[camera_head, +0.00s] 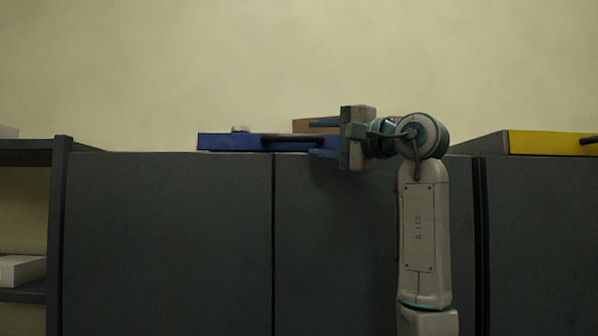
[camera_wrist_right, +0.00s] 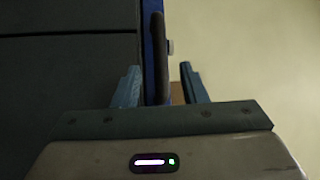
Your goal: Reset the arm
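My right gripper (camera_head: 312,139) reaches left just above the cabinet's front edge. Its two blue-green fingers are apart, one above the other in the head view. The blue case (camera_head: 228,142) lies on the cabinet top, its dark handle (camera_head: 285,137) on the front face. In the right wrist view the dark handle (camera_wrist_right: 157,55) runs down into the gap between the fingers of the right gripper (camera_wrist_right: 160,78), and I see no finger closed on it. My left gripper is in neither view.
The blue case rests on a dark grey cabinet (camera_head: 170,240). A brown box (camera_head: 304,125) stands behind the gripper. A yellow case (camera_head: 545,143) lies at the right. An open shelf (camera_head: 32,145) at the left holds a white box (camera_head: 20,269). The air above the cabinet is clear.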

